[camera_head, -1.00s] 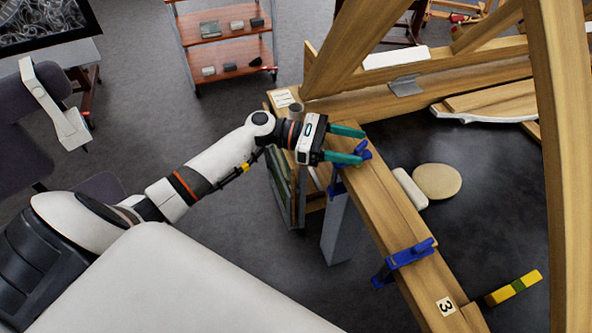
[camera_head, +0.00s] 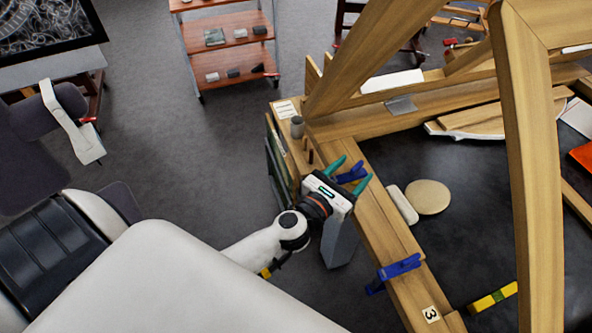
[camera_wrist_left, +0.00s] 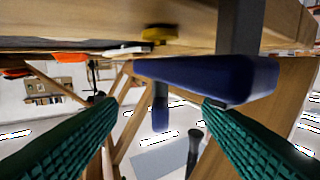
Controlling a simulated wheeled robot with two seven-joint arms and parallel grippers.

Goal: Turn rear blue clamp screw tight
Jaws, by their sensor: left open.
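The rear blue clamp (camera_head: 350,174) sits on the wooden beam (camera_head: 378,222). In the left wrist view, its blue bar (camera_wrist_left: 205,75) crosses the upper part, and a blue screw handle (camera_wrist_left: 160,112) hangs below it. My left gripper (camera_head: 355,168) is at this clamp with its green fingers apart. In the left wrist view, the open fingers (camera_wrist_left: 158,106) lie on both sides of the screw handle, with a visible gap to each. Whether the handle is within their depth I cannot tell. My right gripper is not in view.
A second blue clamp (camera_head: 392,272) sits nearer on the same beam. A round tan disc (camera_head: 428,197) and a pale block (camera_head: 402,205) lie right of the beam. A small grey cup (camera_head: 297,127) stands at the beam's far end. Large wooden posts rise at right.

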